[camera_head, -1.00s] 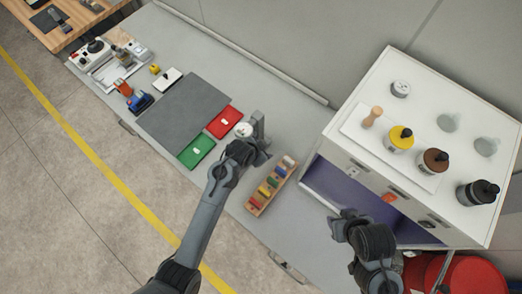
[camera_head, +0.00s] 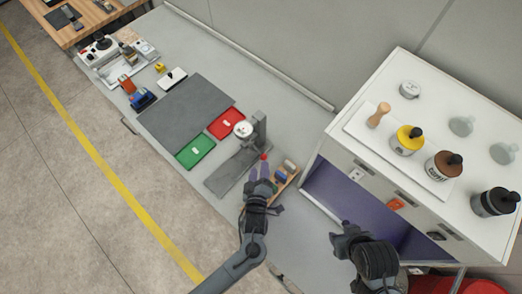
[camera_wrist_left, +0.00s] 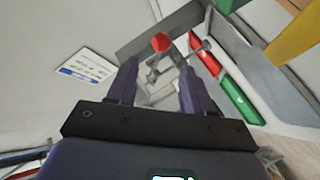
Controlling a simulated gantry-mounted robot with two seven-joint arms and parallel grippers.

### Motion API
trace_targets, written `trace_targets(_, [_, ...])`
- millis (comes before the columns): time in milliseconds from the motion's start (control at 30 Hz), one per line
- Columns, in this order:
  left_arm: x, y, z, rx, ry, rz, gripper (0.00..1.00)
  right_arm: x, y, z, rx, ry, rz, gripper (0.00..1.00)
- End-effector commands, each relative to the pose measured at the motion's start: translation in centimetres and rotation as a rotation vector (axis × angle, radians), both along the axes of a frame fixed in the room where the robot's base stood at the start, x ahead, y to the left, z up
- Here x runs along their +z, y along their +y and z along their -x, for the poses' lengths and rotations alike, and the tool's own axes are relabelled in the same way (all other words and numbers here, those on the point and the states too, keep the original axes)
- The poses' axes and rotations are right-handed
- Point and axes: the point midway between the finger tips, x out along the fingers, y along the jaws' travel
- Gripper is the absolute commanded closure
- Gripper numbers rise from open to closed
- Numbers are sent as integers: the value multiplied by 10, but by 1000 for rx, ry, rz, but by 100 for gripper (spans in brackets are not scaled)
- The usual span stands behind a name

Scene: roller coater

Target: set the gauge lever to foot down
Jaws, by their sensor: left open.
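The gauge stands on the bench with a grey base (camera_head: 228,172), an upright post (camera_head: 260,128) and a round white dial (camera_head: 243,129). A red knob (camera_head: 264,156), seemingly the lever's end, shows low by the post; it also shows in the left wrist view (camera_wrist_left: 160,42). My left gripper (camera_head: 259,174) is open and empty, its fingertips close to the knob. In the left wrist view the knob appears just beyond the gap between the fingers (camera_wrist_left: 157,68); contact cannot be told. My right gripper (camera_head: 342,232) is before the cabinet, its jaw state unclear.
A wooden rack of coloured blocks (camera_head: 284,178) is partly hidden by my left gripper. A red tray (camera_head: 226,122), a green tray (camera_head: 195,151) and a grey mat (camera_head: 185,110) lie left of the gauge. A white cabinet (camera_head: 400,190) stands at right.

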Motion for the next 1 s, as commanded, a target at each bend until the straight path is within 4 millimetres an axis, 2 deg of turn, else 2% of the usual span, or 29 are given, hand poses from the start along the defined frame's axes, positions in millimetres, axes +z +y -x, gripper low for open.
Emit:
trace_targets(500, [-18,0,-75,0,-1,-3,49,6,1,0,-2,-1,-4,57])
trace_targets(700, [-23,-1,-90,-2,0,-2,49,5,0,0,1,-1,1,57])
trace_targets(1000, [-25,0,-96,-2,1,-1,49,5,-2,0,5,-1,7,57])
